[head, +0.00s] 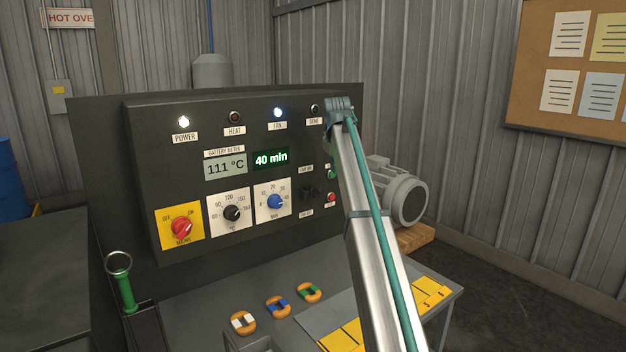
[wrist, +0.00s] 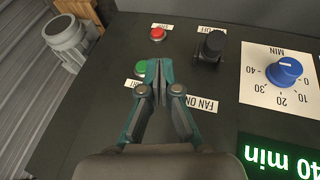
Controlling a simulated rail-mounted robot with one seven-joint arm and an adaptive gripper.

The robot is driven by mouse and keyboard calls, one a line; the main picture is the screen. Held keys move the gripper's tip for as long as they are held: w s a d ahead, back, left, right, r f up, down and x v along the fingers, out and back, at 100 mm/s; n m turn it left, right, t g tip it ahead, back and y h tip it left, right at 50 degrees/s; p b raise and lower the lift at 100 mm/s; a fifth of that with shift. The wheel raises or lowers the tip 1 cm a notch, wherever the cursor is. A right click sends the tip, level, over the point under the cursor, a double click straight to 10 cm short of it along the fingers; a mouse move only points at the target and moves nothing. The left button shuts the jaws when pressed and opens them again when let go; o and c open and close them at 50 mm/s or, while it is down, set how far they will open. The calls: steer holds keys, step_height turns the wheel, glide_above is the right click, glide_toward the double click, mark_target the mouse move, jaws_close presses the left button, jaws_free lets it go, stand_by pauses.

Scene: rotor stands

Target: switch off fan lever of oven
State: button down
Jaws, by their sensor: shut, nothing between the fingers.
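The fan lever (wrist: 210,48) is a short black lever on the oven's dark control panel (head: 190,103). In the wrist view it sits between the FAN ON label (wrist: 202,103) and a second, partly covered label. I cannot tell for sure which way it is thrown. In the head view the lever (head: 311,192) is small, just left of my arm. The FAN lamp (head: 278,112) glows bright. My gripper (wrist: 158,78) is shut and empty, its tips beside the green button (wrist: 141,67) and to the left of the lever, apart from it. In the head view its fingers cannot be made out.
A red button (wrist: 157,34) is near the lever, and a blue minutes dial (head: 275,202) is left of it. A red mains switch (head: 181,228) is further left. A grey motor (head: 400,195) stands behind my arm.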

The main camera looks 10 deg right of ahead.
steer(key=s+a+r+n, duration=0.2)
steer(key=s+a+r, duration=0.1)
steer(key=a+r, duration=0.5)
steer(key=shift+a+g+y, duration=0.3)
steer(key=shift+a+g, duration=0.1)
steer(key=shift+a, duration=0.2)
steer(key=p, duration=0.4)
glide_above(315, 192)
steer(key=a, duration=0.2)
step_height(315, 192, down, 9)
steer(key=f, duration=0.1)
steer(key=d+f, duration=0.1)
steer(key=f+p, duration=0.1)
steer(key=shift+d+f, duration=0.3)
steer(key=shift+d, duration=0.1)
steer(key=shift+s, duration=0.15)
